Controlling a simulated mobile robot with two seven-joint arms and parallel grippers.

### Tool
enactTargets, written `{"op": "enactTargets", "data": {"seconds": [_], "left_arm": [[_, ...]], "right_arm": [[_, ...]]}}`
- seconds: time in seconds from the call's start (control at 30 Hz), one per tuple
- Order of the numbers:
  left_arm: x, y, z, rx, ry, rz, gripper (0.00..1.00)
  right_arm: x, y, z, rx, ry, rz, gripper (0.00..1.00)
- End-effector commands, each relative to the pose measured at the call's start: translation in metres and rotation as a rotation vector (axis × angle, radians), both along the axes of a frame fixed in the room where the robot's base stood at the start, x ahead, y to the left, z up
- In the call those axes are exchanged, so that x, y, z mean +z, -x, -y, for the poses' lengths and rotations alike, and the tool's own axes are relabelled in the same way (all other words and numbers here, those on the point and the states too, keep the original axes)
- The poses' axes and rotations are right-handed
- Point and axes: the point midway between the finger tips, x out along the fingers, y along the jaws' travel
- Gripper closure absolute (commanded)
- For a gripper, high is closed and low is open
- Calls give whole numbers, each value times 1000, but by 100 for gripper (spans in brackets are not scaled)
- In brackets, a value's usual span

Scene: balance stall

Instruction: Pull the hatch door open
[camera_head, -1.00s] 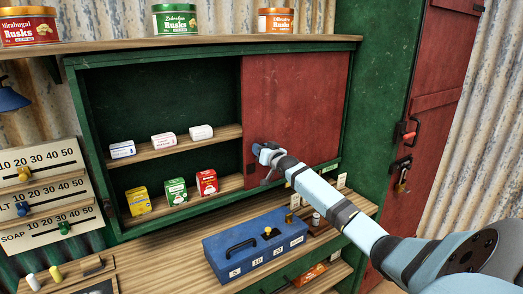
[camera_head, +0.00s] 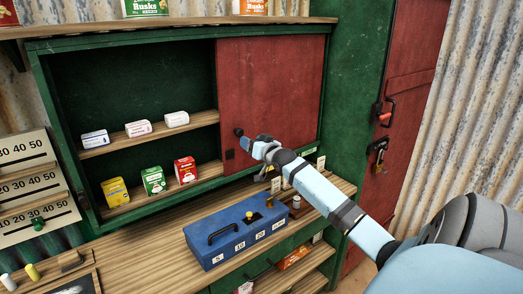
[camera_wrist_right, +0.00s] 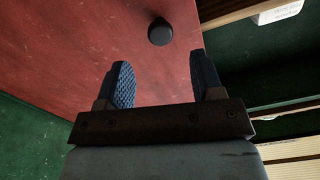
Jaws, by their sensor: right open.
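The hatch door (camera_head: 280,90) is a red panel covering the right part of the green cabinet (camera_head: 45,100); the left part stands uncovered. A round black knob (camera_head: 238,132) sits near its left edge, and the knob also shows in the right wrist view (camera_wrist_right: 160,32). My right gripper (camera_head: 251,145) is just right of and below the knob in the head view. In the wrist view its two blue fingers (camera_wrist_right: 161,62) are apart and empty, with the knob beyond their tips, not between them. My left gripper is not in view.
Small boxes, such as a red one (camera_head: 185,170), stand on the cabinet shelves. A padlocked red door (camera_head: 400,110) is at the right. Tins stand on the top shelf.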

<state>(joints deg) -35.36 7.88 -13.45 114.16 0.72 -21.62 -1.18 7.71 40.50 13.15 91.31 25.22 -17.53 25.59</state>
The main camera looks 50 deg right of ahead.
Motion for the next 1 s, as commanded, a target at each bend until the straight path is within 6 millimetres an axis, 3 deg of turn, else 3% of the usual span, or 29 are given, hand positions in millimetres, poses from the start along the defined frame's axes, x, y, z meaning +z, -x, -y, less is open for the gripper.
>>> {"op": "enactTargets", "data": {"seconds": [0.1,0.33,1.0], "left_arm": [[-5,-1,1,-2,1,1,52],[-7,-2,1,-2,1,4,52],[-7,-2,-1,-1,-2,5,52]], "right_arm": [[-3,23,-6,1,1,-2,39],[-1,47,-12,0,1,-1,39],[0,52,-12,0,0,0,39]]}}
